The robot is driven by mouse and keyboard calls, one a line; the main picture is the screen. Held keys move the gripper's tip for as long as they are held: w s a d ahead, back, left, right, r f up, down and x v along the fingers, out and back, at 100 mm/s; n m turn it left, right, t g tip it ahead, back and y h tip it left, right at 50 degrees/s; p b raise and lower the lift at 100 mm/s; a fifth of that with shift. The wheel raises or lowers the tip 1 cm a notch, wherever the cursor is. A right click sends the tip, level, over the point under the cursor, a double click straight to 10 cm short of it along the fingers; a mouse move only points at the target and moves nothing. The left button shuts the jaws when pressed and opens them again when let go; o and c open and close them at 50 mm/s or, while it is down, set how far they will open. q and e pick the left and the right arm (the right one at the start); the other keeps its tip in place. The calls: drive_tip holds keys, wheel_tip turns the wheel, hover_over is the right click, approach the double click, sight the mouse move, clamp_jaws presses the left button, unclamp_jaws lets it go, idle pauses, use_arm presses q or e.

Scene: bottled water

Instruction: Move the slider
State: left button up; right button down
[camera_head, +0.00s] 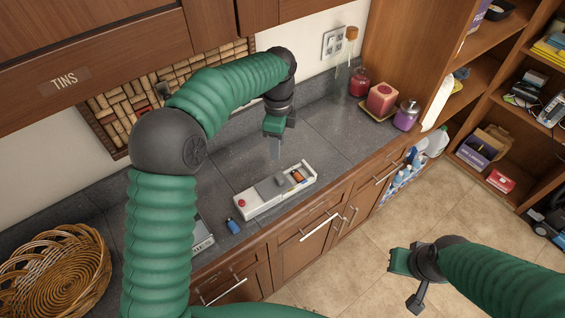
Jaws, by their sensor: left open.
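A long white device (250,207) lies on the grey counter, with a grey raised block (272,187) near its middle that looks like the slider. A red button (242,203) is at its left end and an orange part (297,176) is in a recess at its right end. My left gripper (279,150) is open and empty. It points down above and behind the device, apart from it.
A small blue object (232,226) lies just left of the device. A wicker basket (60,275) is at the far left. A tray (362,109) with red and purple jars stands at the counter's back right. Shelves (490,90) stand on the right.

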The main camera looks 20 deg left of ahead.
sight(279, 177)
use_arm(q)
drive_tip(key=f+m+p, duration=0.1)
drive_tip(key=f+m, duration=0.2)
drive_tip(key=f, duration=0.2)
drive_tip(key=f+m+p, duration=0.2)
drive_tip(key=f, duration=0.3)
drive_tip(key=w+f+m+p, duration=0.1)
drive_tip(key=f+m, duration=0.2)
drive_tip(key=f, duration=0.2)
drive_tip(key=shift+f+m+p, duration=0.3)
drive_tip(key=shift+f, duration=0.05)
drive_tip(key=shift+s+a+f, duration=0.1)
drive_tip(key=shift+f, duration=0.3)
use_arm(e)
drive_tip(key=r, duration=0.5)
drive_tip(key=shift+w+a+r, duration=0.1)
drive_tip(key=shift+w+r, duration=0.15)
drive_tip(key=shift+r, duration=0.1)
use_arm(q)
clamp_jaws()
